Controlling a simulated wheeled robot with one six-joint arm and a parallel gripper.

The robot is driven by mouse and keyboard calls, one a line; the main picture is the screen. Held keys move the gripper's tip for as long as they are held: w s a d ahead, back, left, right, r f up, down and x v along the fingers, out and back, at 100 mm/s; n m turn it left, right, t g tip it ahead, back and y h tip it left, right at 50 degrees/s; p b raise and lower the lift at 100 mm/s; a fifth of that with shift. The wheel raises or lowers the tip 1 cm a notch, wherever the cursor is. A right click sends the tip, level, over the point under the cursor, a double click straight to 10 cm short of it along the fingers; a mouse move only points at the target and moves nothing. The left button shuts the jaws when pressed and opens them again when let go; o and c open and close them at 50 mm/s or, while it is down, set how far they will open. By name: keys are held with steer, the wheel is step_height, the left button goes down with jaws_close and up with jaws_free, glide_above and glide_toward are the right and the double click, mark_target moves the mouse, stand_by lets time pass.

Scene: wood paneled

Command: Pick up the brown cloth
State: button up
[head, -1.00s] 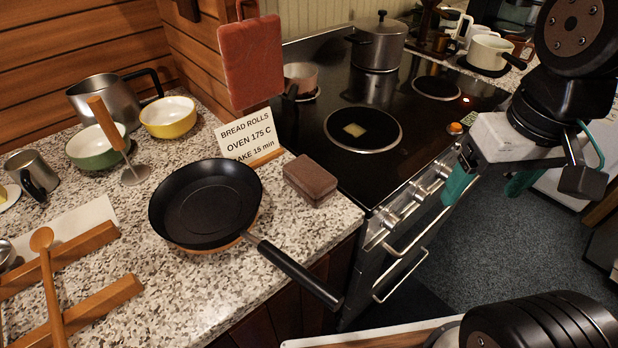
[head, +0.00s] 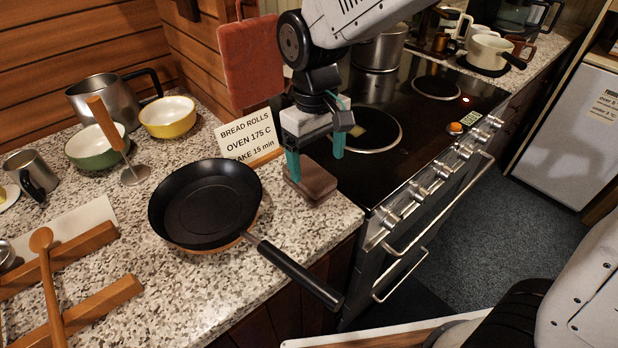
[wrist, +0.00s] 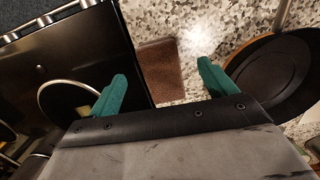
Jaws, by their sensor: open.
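The brown cloth (head: 312,184) is a folded, block-like stack on the speckled counter, between the black pan and the stove edge. My gripper (head: 315,158) is above it with teal fingers apart and pointing down. In the head view one finger overlaps the cloth's left part; I cannot tell whether it touches. In the wrist view the cloth (wrist: 161,70) lies between the two open fingers of my gripper (wrist: 160,88), ahead of the palm. Nothing is held.
A black pan (head: 205,205) stands left of the cloth, its handle passing over the counter edge. A recipe card (head: 248,136) stands just behind. The black stovetop (head: 440,110) is to the right. A red-brown board (head: 250,62) hangs behind. Bowls are further left.

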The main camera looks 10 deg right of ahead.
mark_target(309, 171)
steer(key=shift+w+a+r+t, duration=0.15)
steer(key=shift+w+a, duration=0.15)
steer(key=shift+w, duration=0.25)
steer(key=shift+w+a+r+t, duration=0.15)
steer(key=shift+w+a, duration=0.15)
steer(key=shift+w, duration=0.25)
steer(key=shift+w+a+f, duration=0.1)
steer(key=shift+w+f, duration=0.05)
steer(key=shift+f, duration=0.05)
step_height(309, 171, down, 7)
steer(key=shift+f, duration=0.1)
steer(key=shift+c, duration=0.3)
steer(key=c, duration=1.1)
